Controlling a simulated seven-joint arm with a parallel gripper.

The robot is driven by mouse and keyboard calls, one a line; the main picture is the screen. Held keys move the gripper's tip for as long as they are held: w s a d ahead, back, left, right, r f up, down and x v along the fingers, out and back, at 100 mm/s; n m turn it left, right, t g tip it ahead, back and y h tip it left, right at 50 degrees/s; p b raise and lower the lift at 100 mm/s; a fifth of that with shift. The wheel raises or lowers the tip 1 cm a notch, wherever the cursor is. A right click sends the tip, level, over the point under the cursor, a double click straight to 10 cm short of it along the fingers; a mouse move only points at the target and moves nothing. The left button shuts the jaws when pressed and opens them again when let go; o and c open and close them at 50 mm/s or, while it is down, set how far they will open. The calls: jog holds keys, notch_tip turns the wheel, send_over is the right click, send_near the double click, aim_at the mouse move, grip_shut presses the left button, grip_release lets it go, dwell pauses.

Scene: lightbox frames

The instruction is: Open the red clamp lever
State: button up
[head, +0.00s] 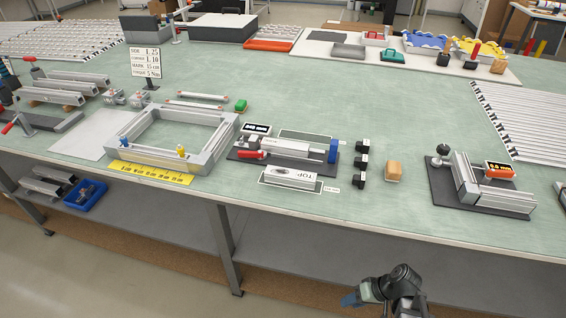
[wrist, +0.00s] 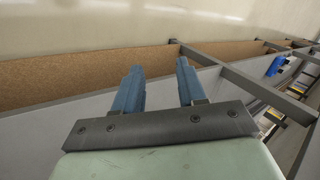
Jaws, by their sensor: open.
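A red clamp lever (head: 250,154) lies low at the left end of a dark fixture plate (head: 240,158) at the middle of the bench, beside a silver profile bar (head: 285,147). A second red-handled clamp (head: 10,127) shows at the far left edge on another dark plate. My gripper (head: 350,299) is in front of the bench, below its top, well apart from both levers. In the wrist view its two blue fingers (wrist: 158,72) are spread with nothing between them. No lever shows in the wrist view.
A blue block (head: 333,150) stands at the fixture's right end. A silver frame (head: 150,153) is to its left, black clips (head: 362,163) and a tan block (head: 393,171) to its right. The bench's front edge (head: 330,208) lies between my gripper and the fixture.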

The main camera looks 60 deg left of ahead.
jog(key=s+a+r+n+g+y, duration=0.15)
jog(key=s+a+r+n, duration=0.45)
jog(key=s+a+r, duration=0.65)
jog(key=s+a+r+n+g, duration=0.3)
jog(key=s+a+r+n, duration=0.3)
jog(key=s+a+r, duration=0.65)
jog(key=n+t+h, duration=0.3)
jog(key=n+t, duration=0.1)
jog(key=t, duration=0.2)
send_near(246, 152)
jog(key=x, duration=0.9)
jog(key=shift+s+a+r, duration=0.15)
jog(key=shift+a, duration=0.1)
grip_shut()
